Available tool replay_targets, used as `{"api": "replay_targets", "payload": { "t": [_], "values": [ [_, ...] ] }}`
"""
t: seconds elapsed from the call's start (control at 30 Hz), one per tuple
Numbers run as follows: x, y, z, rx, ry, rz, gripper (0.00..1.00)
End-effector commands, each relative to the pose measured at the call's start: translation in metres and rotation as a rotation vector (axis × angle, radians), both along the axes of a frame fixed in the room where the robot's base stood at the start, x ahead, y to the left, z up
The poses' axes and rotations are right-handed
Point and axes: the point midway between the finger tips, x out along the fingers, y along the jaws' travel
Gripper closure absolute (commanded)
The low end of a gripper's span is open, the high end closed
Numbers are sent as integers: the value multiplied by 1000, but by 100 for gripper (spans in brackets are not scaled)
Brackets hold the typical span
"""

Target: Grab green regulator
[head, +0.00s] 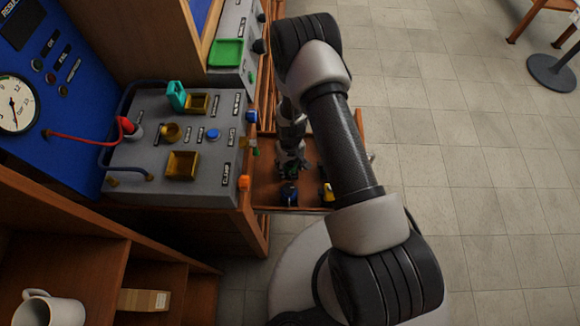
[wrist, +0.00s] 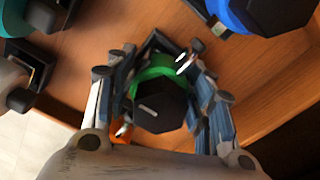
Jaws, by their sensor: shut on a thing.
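The green regulator (wrist: 160,86) has a green body and a black hexagonal knob with a white line. In the wrist view it sits between the two fingers of my gripper (wrist: 160,105), which are shut on it. The regulator is close above the wooden tray surface; whether it still touches its holder is not clear. In the head view my gripper (head: 291,165) points down into the wooden tray (head: 268,195), and only a little of the green regulator shows beneath it.
A blue regulator (head: 289,195) and a yellow one (head: 328,192) stand in the tray's near part. In the wrist view a blue regulator (wrist: 270,12) is upper right and a teal one (wrist: 42,16) upper left. The grey test bench (head: 205,110) stands left of the tray.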

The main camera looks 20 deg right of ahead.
Motion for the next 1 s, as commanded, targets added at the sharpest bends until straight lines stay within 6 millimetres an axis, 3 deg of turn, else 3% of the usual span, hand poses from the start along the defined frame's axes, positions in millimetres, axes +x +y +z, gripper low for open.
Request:
{"api": "replay_targets", "payload": {
  "t": [0.5,0.83,1.0],
  "values": [
    [0,0,0,0,1,1,94],
    [0,0,3,0,-1,1,95],
    [2,0,18,-1,-3,1,95]
  ]
}}
